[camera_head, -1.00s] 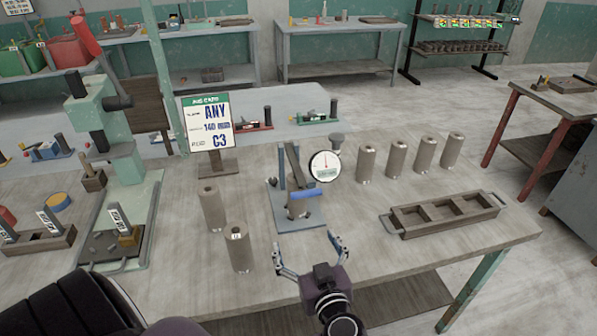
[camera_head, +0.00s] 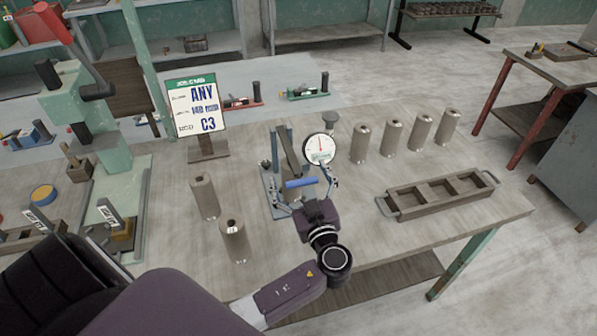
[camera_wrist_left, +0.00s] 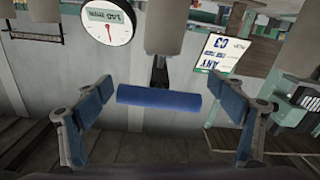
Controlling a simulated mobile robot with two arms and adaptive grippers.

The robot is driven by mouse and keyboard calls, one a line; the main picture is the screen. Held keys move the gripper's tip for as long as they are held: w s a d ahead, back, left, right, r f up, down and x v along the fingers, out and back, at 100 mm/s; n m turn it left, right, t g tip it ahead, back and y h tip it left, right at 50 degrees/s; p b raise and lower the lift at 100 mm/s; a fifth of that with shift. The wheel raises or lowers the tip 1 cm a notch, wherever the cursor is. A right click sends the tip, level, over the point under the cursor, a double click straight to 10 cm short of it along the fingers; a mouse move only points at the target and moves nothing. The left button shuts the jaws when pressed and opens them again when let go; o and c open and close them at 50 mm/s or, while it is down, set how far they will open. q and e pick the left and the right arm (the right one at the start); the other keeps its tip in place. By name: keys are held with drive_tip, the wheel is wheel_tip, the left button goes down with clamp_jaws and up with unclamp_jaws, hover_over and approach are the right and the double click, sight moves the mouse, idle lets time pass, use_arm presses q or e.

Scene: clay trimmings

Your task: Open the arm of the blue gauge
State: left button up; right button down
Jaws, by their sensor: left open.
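In the left wrist view my left gripper (camera_wrist_left: 161,106) has a clear gap between each finger and the handle's ends. My wrist hides part of the base. My right gripper is not in view.
Two grey-brown cylinders (camera_head: 204,198) (camera_head: 235,241) stand left of the gauge. Several more (camera_head: 361,142) stand in a row behind right. A wooden divided tray (camera_head: 436,208) lies at right. A sign card (camera_head: 197,107) stands behind left, near a green press (camera_head: 87,118).

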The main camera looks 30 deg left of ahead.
use_arm(q)
drive_tip(key=c, duration=1.9)
drive_tip(key=shift+c, duration=0.4)
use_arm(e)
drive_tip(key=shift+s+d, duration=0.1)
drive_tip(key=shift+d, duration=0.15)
